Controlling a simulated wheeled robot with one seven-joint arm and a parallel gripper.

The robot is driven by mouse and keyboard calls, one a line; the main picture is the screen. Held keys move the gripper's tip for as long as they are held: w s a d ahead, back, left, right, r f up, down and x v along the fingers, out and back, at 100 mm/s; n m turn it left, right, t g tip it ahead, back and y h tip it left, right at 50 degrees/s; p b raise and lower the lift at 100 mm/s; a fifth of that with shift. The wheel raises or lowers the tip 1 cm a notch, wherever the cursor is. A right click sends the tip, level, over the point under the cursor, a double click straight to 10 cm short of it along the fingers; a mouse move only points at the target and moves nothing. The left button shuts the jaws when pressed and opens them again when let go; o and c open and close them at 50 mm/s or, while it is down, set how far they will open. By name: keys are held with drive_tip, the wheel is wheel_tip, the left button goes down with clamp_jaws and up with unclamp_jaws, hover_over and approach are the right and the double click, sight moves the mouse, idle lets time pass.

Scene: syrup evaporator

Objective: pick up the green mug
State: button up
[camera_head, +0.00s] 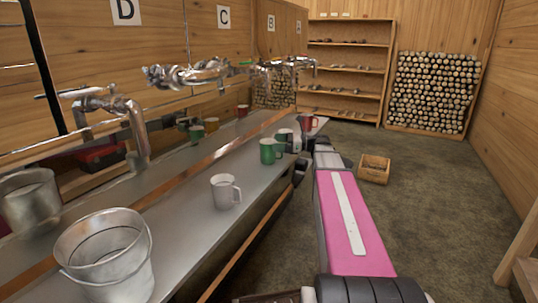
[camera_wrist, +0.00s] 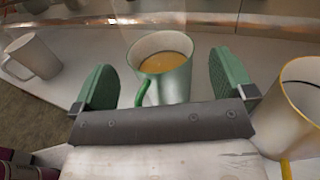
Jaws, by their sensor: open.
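In the head view, a green mug (camera_head: 268,152) stands upright on the metal counter, close beside my gripper (camera_head: 291,142). In the wrist view, a mug with a green handle (camera_wrist: 163,65) and pale inside holds amber liquid. It stands between and beyond the two green fingers of my gripper (camera_wrist: 165,78), with a gap on each side. It looks like the same green mug. Its handle points toward my palm, slightly left. The gripper is open and empty. The mug's lower part is partly hidden by the gripper body.
A white mug (camera_head: 225,191) stands nearer on the counter (camera_head: 185,240); a red mug (camera_head: 309,123) stands farther along. In the wrist view, a yellow-rimmed mug (camera_wrist: 292,115) is close to the right finger and a pale mug (camera_wrist: 33,57) is at left. Metal buckets (camera_head: 108,262) stand at the near end.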

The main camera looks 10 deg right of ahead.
drive_tip(key=shift+w+a, duration=0.15)
drive_tip(key=shift+a, duration=0.5)
drive_tip(key=c, duration=1.7)
drive_tip(key=shift+r, duration=0.25)
drive_tip(key=shift+r, duration=1.85)
drive_tip(key=s+a+r, duration=0.4)
drive_tip(key=a+r, duration=0.2)
drive_tip(key=a, duration=0.4)
drive_tip(key=shift+s+a+r, duration=0.15)
drive_tip(key=shift+s+r, duration=0.2)
drive_tip(key=shift+r, duration=0.05)
